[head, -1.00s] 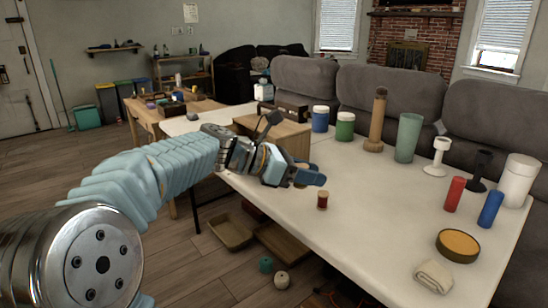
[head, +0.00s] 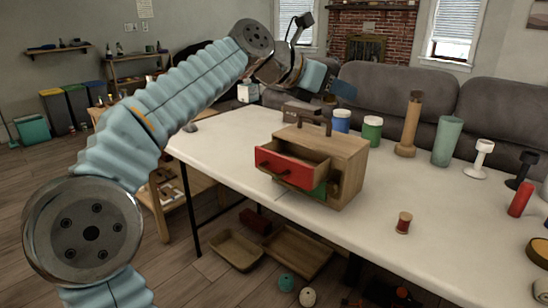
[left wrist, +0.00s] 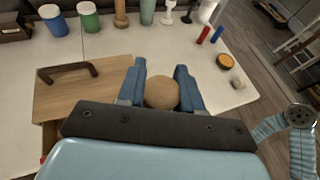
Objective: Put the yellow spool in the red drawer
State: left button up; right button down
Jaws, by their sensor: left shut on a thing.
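The wooden cabinet (head: 345,152) stands on the white table, with a bar handle on top. Its red drawer (head: 283,168) is pulled out at the front left, and its inside shows from above. My left gripper (head: 343,90) is raised above and behind the cabinet in the head view. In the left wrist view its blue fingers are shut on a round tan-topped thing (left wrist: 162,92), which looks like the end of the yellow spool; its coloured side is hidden. The cabinet top also shows there at the left (left wrist: 85,92), below the gripper and apart from it. My right gripper is not in view.
A red spool (head: 404,222) stands on the table right of the cabinet. A green drawer (head: 320,190) shows below the red one. Blue and green jars (head: 372,128), a wooden post (head: 410,125) and a green cup (head: 447,140) stand behind. The front middle of the table (head: 340,225) is clear.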

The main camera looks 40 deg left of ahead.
pick_arm(q)
jog(key=w+a+f, duration=0.4)
jog(key=w+a, duration=0.1)
jog(key=a, duration=0.2)
send_over(306, 142)
jog(key=f, duration=0.4)
jog(key=shift+s+d+f, duration=0.25)
jog(key=shift+d, duration=0.05)
jog(key=shift+w+a+f, duration=0.15)
jog(key=shift+f, duration=0.1)
jog(key=f, duration=0.3)
jog(key=shift+w+a+f, duration=0.2)
jog(key=shift+a, duration=0.1)
jog(key=shift+f, duration=0.2)
jog(key=shift+f, duration=0.55)
jog(key=o, duration=1)
